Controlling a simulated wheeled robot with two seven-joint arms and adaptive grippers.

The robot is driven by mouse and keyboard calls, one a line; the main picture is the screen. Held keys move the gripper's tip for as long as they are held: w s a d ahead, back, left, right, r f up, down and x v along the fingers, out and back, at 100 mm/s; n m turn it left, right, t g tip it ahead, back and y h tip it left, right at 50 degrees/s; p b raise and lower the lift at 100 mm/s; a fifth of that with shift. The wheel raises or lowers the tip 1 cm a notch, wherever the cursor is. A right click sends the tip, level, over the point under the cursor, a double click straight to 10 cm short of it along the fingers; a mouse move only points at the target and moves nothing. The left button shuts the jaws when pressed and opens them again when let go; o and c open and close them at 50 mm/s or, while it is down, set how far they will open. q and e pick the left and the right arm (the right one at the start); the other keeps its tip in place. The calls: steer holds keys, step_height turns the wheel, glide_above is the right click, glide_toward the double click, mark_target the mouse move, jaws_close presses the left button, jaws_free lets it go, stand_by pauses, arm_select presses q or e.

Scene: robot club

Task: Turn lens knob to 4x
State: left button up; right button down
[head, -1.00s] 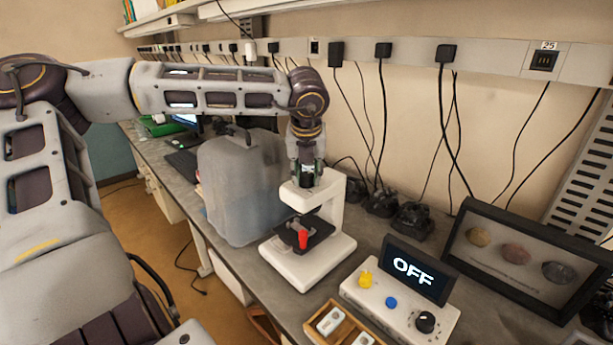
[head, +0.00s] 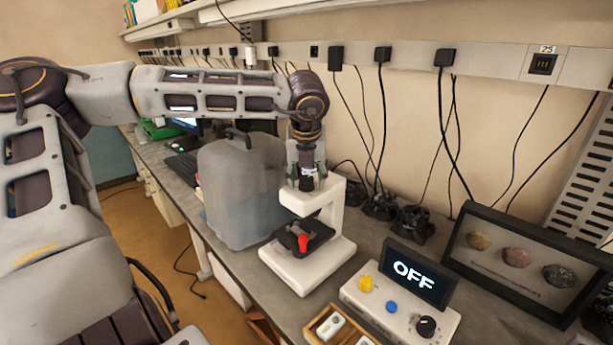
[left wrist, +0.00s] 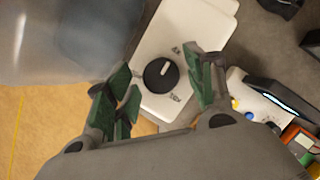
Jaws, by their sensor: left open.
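The white microscope (head: 321,257) stands on the bench, with a black stage and a red part (head: 303,243) on it. In the left wrist view the black lens knob (left wrist: 161,75) sits on the microscope's white top, with a white pointer line. A label at the upper left of the knob seems to read 4x, and one at the lower right 10x or 100x, too small to be sure. My right gripper is not in view.
A control box (head: 390,318) with yellow, blue and black controls and a screen (head: 413,270) reading OFF stands to the right. A translucent grey container (head: 243,190) stands close on the left. A wooden tray (head: 312,325) lies in front, and a framed rock display (head: 530,262) leans at right.

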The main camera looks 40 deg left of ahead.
arm_select(q)
steer(key=v, duration=1.2)
steer(key=shift+f, duration=0.1)
stand_by(0.6)
